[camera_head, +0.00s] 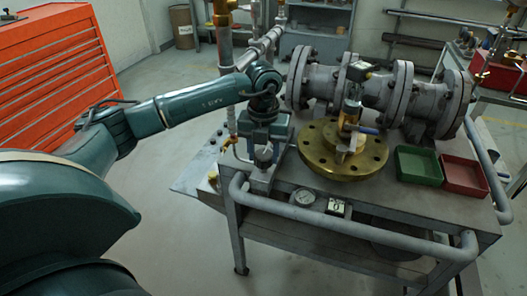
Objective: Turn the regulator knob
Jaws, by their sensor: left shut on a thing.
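My left gripper (264,146) points down over the left end of the workbench cart. It is shut on the regulator knob (264,154), a small grey rounded piece that is mostly hidden by the gripper. Under it a grey block-like regulator body (261,178) stands at the cart's edge. How far the knob is turned cannot be seen. My right gripper is not in view.
Right of the gripper, a brass flange (318,165) carries a small valve (350,115). Behind it lies a large grey flanged pipe (376,92). A green tray (418,166) and a red tray (463,176) sit at right. A tube rail (350,229) runs along the front, near a round gauge (304,197).

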